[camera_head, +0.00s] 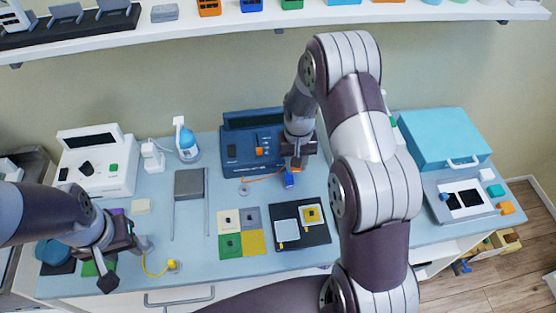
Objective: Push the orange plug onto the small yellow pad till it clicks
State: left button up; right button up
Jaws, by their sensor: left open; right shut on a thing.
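My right gripper (291,170) is shut above the table, just in front of the blue console. A thin orange cable (262,180) runs to its fingertips, so it appears to hold the orange plug, which the fingers hide. A small blue piece (289,181) shows at the fingertips. The small yellow pad (305,219) with a dark stud lies on the right white square of a black board (302,235), in front of and slightly right of this gripper. The two are apart. My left gripper (103,272) is open at the table's front left.
Coloured pads (253,243) lie left of the black board. The blue console (233,155) stands behind, with an orange part on its front. A yellow cable (153,268) lies near my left gripper. A teal case (444,137) and a grey unit (464,199) stand on the right.

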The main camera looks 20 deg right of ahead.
send_near(312, 213)
jog(key=shift+d+f, duration=0.1)
jog(key=shift+f+n+b, duration=0.3)
jog(key=shift+f+n, duration=0.05)
jog(key=shift+n, duration=0.05)
jog(key=shift+f, duration=0.25)
notch_tip(312, 213, down, 4)
jog(key=b, duration=0.4)
jog(key=shift+w+f+b, duration=0.1)
jog(key=shift+f+b, duration=0.15)
jog(key=shift+b, duration=0.05)
jog(key=shift+r+p, duration=0.1)
jog(key=shift+p, duration=0.3)
jog(key=shift+f+b, duration=0.9)
jog(key=shift+f, duration=0.3)
dwell(0.6)
jog(key=shift+f, duration=0.1)
dwell(1.4)
